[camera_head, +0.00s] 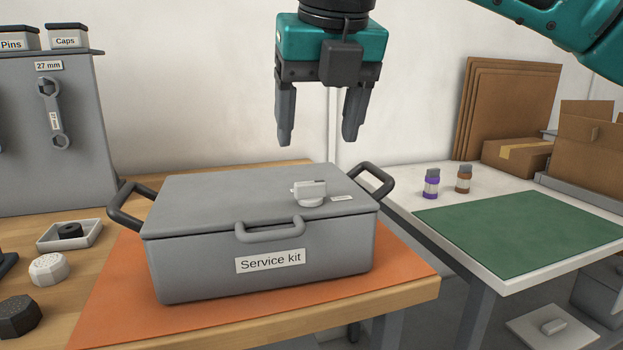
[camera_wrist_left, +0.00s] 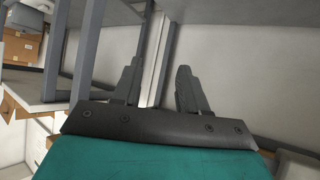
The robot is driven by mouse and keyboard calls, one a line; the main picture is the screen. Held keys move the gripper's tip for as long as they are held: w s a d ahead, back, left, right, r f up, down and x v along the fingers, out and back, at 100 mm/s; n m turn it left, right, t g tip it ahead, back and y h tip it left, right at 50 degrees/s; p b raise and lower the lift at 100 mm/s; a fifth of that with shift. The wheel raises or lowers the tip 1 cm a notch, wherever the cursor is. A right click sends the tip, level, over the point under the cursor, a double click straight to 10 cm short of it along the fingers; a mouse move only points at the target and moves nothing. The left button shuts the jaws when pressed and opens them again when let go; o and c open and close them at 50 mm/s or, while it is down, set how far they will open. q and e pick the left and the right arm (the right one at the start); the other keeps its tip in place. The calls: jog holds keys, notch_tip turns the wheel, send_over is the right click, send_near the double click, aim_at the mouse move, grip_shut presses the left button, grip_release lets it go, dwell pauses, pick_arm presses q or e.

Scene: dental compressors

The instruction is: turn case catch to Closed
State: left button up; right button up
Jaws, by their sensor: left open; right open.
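The case catch (camera_head: 309,192) is a light grey knob with a bar-shaped grip, on the lid of the grey case (camera_head: 190,265) labelled "Service kit". A small label (camera_head: 342,198), too small to read, lies right of the catch. The case lid (camera_head: 235,196) is down. My right gripper (camera_head: 318,138) hangs above the case, pointing down, open and empty, with clear space between its fingertips and the catch. My left gripper is outside the head view. In the left wrist view my left gripper (camera_wrist_left: 157,85) is open with nothing between its fingers.
The case stands on an orange mat (camera_head: 405,285) on a wooden table. Its front handle (camera_head: 270,232) and side handles stick out. A white table with a green mat (camera_head: 525,235) is at right.

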aim_at(311, 183)
jog(key=b+x, duration=0.1)
jog(key=x, duration=0.7)
jog(key=shift+b, duration=0.3)
jog(key=c, duration=1.1)
